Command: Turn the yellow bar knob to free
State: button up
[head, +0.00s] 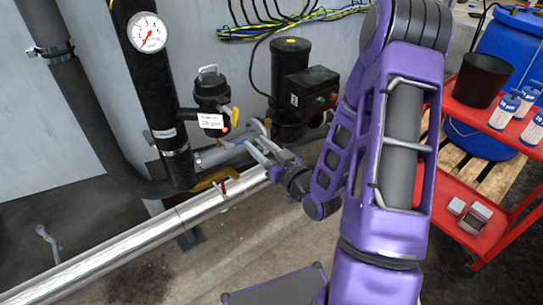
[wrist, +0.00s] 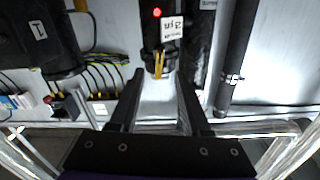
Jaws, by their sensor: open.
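A small yellow bar knob (head: 235,117) sits on the right side of a black filter unit (head: 211,88), beside its white label. In the wrist view the yellow knob (wrist: 158,66) is upright, just beyond and between my fingertips. My gripper (head: 257,141) is open and reaches in from the right, a little below and right of the knob. In the wrist view my gripper (wrist: 160,82) has its fingers apart with nothing held. I cannot tell which setting the knob points to.
A yellow lever (head: 213,180) sits low by the pipes. A dark pipe with a gauge (head: 148,33) rises on the left, and a silver pipe (head: 150,238) runs along the front. A black motor unit (head: 290,70) stands behind my gripper. A red cart (head: 485,165) is at right.

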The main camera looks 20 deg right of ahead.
jog(key=shift+p+v, duration=1.8)
jog(key=shift+v, duration=1)
